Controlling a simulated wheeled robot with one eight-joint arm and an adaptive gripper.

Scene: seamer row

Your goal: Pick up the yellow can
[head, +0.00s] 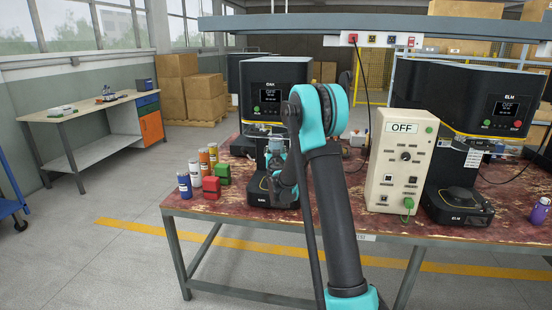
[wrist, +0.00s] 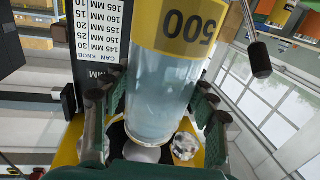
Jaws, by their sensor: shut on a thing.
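A can with a light blue, see-through-looking body and a yellow band marked 500 (wrist: 165,85) fills the middle of the wrist view. My gripper (wrist: 155,122) has its dark green fingers on both sides of this can and is shut on it. In the head view my gripper (head: 279,168) is at the OAK machine (head: 273,85), above its front base, partly hidden by my arm. I cannot tell whether the can touches the machine's plate. An orange can (head: 204,162) and a yellow-orange can (head: 213,153) stand on the table to the left.
A cream control box reading OFF (head: 400,160) and the ELM machine (head: 470,125) stand to the right. A shelf beam (head: 300,24) crosses above.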

